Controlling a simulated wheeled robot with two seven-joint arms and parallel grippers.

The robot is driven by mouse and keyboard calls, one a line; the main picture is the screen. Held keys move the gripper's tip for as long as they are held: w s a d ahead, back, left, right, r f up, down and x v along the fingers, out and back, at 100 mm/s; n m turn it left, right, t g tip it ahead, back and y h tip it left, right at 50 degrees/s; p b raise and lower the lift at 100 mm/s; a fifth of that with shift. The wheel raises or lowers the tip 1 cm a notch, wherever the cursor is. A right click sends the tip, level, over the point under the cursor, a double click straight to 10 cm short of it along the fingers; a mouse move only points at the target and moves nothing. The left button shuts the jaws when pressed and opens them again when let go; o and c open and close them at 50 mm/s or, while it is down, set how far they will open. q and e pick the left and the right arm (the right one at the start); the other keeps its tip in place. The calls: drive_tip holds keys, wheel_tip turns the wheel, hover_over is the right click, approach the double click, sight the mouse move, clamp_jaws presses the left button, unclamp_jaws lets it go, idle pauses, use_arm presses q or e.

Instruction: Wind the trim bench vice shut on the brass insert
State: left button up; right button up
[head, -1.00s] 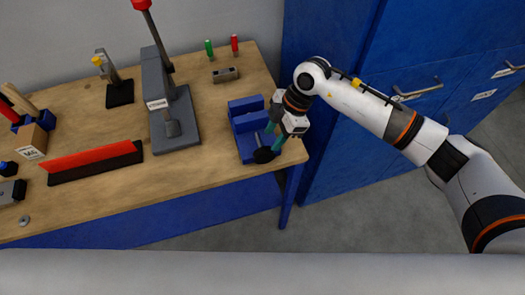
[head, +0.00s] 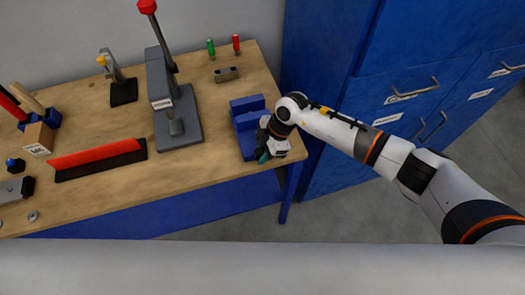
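The blue bench vice (head: 246,121) stands at the right end of the wooden bench. My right gripper (head: 262,156) is at the vice's front right, low beside the front jaw, with its teal fingertips pointing down and to the left. The gripper body covers the vice's handle, so I cannot tell whether the fingers are closed on it. No brass insert can be made out in the vice; the jaws are small and partly covered. My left gripper is not in view.
A grey arbor press (head: 181,125) with a red-knobbed lever stands left of the vice. A grey block (head: 226,74), a green tool (head: 210,48) and a red one (head: 236,44) are behind. A red-topped bar (head: 98,160) lies left. Blue cabinets (head: 395,100) close off the right.

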clamp_jaws()
drive_tip(key=y+b, duration=0.1)
drive_tip(key=y, duration=0.1)
drive_tip(key=g+y+b, duration=0.1)
drive_tip(key=y+b, duration=0.1)
drive_tip(key=shift+w+d+f+g+y, duration=0.1)
drive_tip(key=shift+d+g+y, duration=0.1)
drive_tip(key=shift+g+y, duration=0.1)
drive_tip(key=shift+r+g+y+b, duration=0.2)
drive_tip(key=shift+g+y+b, duration=0.1)
drive_tip(key=shift+y+b, duration=0.6)
drive_tip(key=shift+r, duration=0.1)
drive_tip(key=shift+o, duration=2.3)
unclamp_jaws()
drive_tip(key=shift+d, duration=0.1)
